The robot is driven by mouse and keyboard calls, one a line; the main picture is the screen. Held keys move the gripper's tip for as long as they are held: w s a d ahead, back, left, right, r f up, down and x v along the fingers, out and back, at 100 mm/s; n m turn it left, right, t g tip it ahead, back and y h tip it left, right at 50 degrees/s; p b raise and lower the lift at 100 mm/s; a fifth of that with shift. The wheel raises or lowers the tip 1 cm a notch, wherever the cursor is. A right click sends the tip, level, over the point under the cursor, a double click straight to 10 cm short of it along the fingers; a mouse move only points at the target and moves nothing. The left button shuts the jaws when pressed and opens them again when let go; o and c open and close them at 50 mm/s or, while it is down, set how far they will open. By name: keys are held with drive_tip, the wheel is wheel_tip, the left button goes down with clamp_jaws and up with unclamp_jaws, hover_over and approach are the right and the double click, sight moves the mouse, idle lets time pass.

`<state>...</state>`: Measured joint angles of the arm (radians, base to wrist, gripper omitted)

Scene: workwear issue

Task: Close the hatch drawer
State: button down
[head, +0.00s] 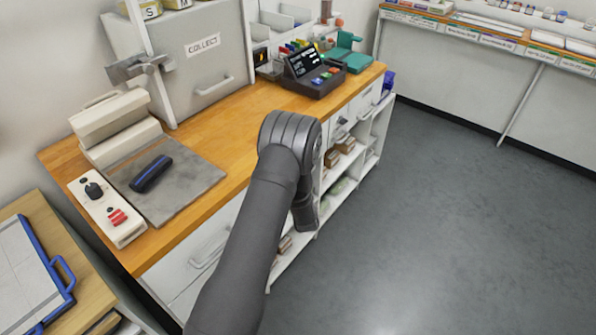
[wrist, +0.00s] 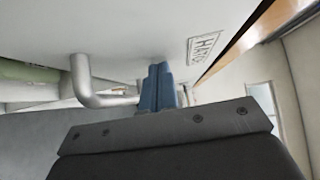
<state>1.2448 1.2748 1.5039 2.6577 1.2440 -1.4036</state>
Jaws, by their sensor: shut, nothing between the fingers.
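The white front of the hatch drawer (wrist: 135,35) fills the upper part of the wrist view. It bears a label (wrist: 205,45) that seems to read "HATCH", and a grey bar handle (wrist: 90,85) at left. My gripper (wrist: 159,72) is shut and empty, its blue fingers pointing at this front between handle and label. Whether the tips touch it I cannot tell. In the head view my arm covers that part of the counter, and the gripper is hidden. How far the drawer stands out cannot be seen.
The wooden counter (head: 248,120) carries a grey mat (head: 190,190) with a dark blue roll, a control box (head: 107,210) and a dark terminal (head: 312,75). Open shelves (head: 345,165) with boxes lie below, right of my arm. The grey floor (head: 440,200) is clear.

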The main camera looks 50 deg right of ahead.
drive_tip(key=s+d+v, duration=0.2)
drive_tip(key=v, duration=1.1)
drive_tip(key=shift+w, duration=0.1)
drive_tip(key=x, duration=0.4)
drive_tip(key=w+a+x, duration=0.1)
drive_tip(key=x, duration=0.7)
drive_tip(key=shift+w+a, duration=0.15)
drive_tip(key=shift+w, duration=0.75)
